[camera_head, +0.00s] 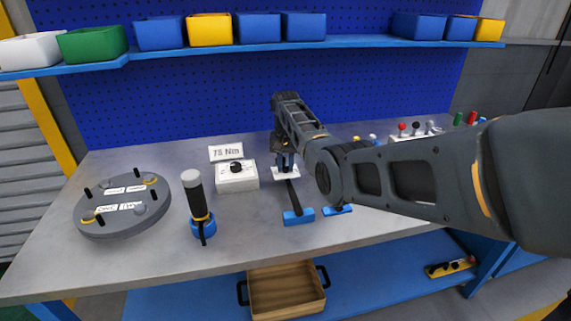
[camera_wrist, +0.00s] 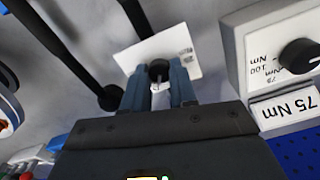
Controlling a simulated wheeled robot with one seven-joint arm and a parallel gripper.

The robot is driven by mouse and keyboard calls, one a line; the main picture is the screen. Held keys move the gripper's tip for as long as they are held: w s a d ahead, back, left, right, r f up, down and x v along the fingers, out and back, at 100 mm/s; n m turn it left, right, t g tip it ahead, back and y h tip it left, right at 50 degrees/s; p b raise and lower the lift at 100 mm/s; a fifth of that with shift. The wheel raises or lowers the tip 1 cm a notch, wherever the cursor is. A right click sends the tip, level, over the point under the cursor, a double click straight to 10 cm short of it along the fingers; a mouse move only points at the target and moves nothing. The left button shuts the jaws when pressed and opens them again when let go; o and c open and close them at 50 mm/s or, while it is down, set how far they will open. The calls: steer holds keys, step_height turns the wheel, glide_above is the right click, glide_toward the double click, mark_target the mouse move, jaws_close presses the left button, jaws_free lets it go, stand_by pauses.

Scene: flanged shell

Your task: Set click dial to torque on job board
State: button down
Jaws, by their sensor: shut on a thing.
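A white box with a black dial knob (camera_head: 237,168) stands mid-bench. Its scale shows 75 and 100 Nm in the wrist view, where the knob (camera_wrist: 300,55) is at the right. The job board, a white sign reading 75 Nm (camera_head: 226,153), stands behind the box; the wrist view shows it upside down (camera_wrist: 290,107). My gripper (camera_head: 285,162) is right of the box, apart from it. Its fingers (camera_wrist: 159,85) are shut on a small black knob (camera_wrist: 159,69) with a white plate (camera_wrist: 150,48) around it. Whether the plate rests on the bench is unclear.
A grey flanged disc (camera_head: 120,221) with labels and pegs lies at left. A black-handled tool (camera_head: 194,192) stands upright in a blue holder. A black bar with a blue block (camera_head: 299,216) lies just in front of my gripper. Bins line the shelf above.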

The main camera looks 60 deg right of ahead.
mark_target(286, 167)
steer(key=shift+r, duration=0.1)
steer(key=c, duration=0.9)
jaws_free()
step_height(286, 167, up, 8)
steer(key=shift+f+b, duration=0.15)
steer(key=shift+b, duration=0.35)
